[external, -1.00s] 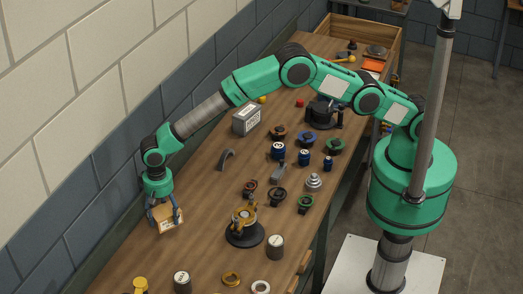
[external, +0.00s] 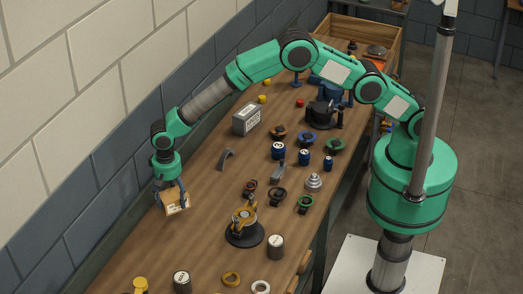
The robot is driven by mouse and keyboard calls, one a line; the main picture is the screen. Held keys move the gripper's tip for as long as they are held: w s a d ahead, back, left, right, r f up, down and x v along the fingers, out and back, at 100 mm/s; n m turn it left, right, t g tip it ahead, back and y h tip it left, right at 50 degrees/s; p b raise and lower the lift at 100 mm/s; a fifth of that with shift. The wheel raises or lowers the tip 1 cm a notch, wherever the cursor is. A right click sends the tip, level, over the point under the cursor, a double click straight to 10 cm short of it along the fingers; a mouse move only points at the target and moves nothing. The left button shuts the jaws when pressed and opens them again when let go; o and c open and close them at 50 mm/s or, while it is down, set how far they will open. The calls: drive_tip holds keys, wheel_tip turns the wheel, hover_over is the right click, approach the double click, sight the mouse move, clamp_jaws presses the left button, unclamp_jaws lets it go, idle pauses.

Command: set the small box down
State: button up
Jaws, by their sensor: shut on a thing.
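The small box (external: 177,205) is tan with a pale label on its front. It is between the fingers of my gripper (external: 172,198), which is shut on it. The box is at the left side of the wooden workbench (external: 210,235), near the wall edge. Whether its underside touches the bench or hangs just above it, I cannot tell from this view. The gripper points down, and its fingers cover the sides of the box.
A black-based yellow fixture (external: 244,228) stands right of the box. A grey curved piece (external: 226,159) and a grey labelled box (external: 246,119) lie farther back. Cans, rings and several knobs fill the bench's right side. The wood around the small box is clear.

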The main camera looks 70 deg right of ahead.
drive_tip(key=d+m+p, duration=0.1)
drive_tip(key=d, duration=1.6)
drive_tip(key=shift+s+r+m, duration=0.2)
drive_tip(key=shift+s+m, duration=0.2)
drive_tip(key=shift+s, duration=0.05)
drive_tip(key=shift+f, duration=0.15)
drive_tip(key=shift+f, duration=3)
drive_tip(key=shift+f, duration=0.15)
drive_tip(key=shift+f, duration=1.7)
drive_tip(key=shift+f, duration=0.15)
drive_tip(key=o, duration=1.8)
